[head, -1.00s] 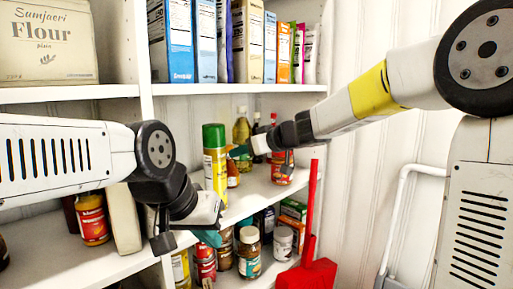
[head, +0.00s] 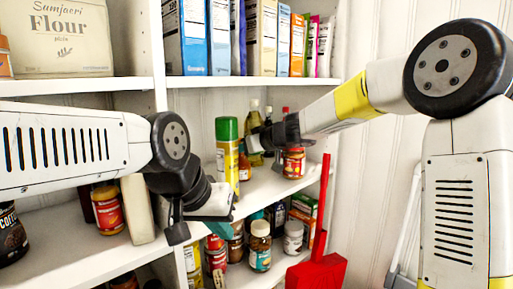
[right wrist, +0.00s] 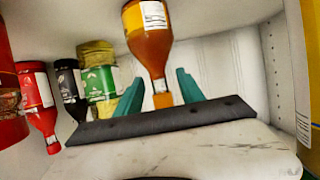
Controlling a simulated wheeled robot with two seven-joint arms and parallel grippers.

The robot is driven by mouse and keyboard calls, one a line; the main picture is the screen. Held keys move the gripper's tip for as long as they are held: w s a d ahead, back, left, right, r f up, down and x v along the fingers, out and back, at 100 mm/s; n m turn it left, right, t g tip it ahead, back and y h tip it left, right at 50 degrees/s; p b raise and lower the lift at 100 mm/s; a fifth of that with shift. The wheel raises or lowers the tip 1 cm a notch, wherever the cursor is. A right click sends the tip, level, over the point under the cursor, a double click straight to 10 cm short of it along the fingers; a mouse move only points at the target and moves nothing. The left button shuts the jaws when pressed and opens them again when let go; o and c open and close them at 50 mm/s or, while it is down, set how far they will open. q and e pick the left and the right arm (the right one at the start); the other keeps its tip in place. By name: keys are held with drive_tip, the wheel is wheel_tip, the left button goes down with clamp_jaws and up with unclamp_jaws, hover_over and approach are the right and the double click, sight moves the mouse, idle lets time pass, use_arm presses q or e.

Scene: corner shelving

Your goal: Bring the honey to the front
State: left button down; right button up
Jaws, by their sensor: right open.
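An amber bottle (right wrist: 150,45) with a white label and orange cap, likely the honey, shows upside down in the right wrist view because that picture is inverted. My right gripper (right wrist: 160,90) is open, with one teal finger on each side of the bottle's neck and cap. I cannot tell whether they touch it. In the head view the bottle (head: 244,168) is mostly hidden behind a green-capped yellow can (head: 227,155) on the middle shelf. My left gripper (head: 214,238) hangs in front of the shelves, its teal fingers partly hidden.
The right wrist view shows red (right wrist: 38,100), dark (right wrist: 70,90) and green-labelled (right wrist: 98,75) containers beside the bottle. In the head view, jars (head: 260,245) crowd the lower shelf. Boxes (head: 195,40) fill the upper shelf. A red dustpan (head: 316,270) stands at the right.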

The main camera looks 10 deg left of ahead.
drive_tip(key=shift+w+a+f, duration=0.1)
drive_tip(key=shift+w+a, duration=0.05)
clamp_jaws()
idle(1.4)
